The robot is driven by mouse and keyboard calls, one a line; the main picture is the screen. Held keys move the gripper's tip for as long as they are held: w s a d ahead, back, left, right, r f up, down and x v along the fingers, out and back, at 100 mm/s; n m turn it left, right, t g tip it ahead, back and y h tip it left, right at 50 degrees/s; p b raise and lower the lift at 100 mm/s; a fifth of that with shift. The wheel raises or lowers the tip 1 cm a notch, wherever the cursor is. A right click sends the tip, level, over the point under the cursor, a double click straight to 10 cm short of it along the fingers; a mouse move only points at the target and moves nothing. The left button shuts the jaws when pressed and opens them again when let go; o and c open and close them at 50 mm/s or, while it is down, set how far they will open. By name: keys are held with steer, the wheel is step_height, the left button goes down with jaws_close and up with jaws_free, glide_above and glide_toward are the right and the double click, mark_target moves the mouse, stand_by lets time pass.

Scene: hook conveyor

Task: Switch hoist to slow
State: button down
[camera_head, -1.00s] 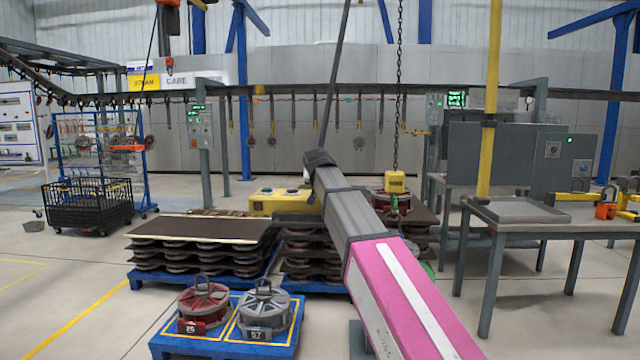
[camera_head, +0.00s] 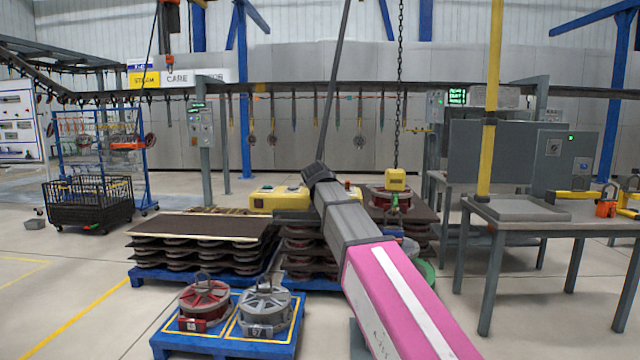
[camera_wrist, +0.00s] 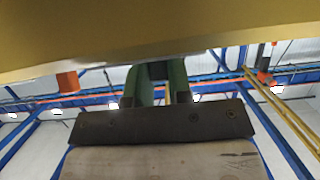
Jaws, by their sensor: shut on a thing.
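A yellow control box with buttons (camera_head: 275,198) shows behind my arm in the head view, left of the arm's bend. Its middle is hidden by the arm. A dark cable (camera_head: 334,85) runs up from there. In the wrist view a blurred yellow surface (camera_wrist: 150,35) fills the top. My gripper (camera_wrist: 160,70), with green fingers, is shut against it, and I cannot read any button or switch there. A yellow hook block (camera_head: 397,180) hangs on a chain (camera_head: 398,90) above a red drum (camera_head: 388,198).
Stacked dark plates (camera_head: 195,230) stand on a blue pallet left of my arm. A red drum (camera_head: 203,303) and a grey drum (camera_head: 265,308) sit on a nearer blue pallet (camera_head: 225,348). A grey table (camera_head: 570,228) stands right.

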steer(key=c, duration=1)
jaws_free()
steer(key=shift+c, duration=0.2)
steer(key=v, duration=1)
steer(key=shift+s, duration=0.4)
steer(key=shift+s, duration=0.1)
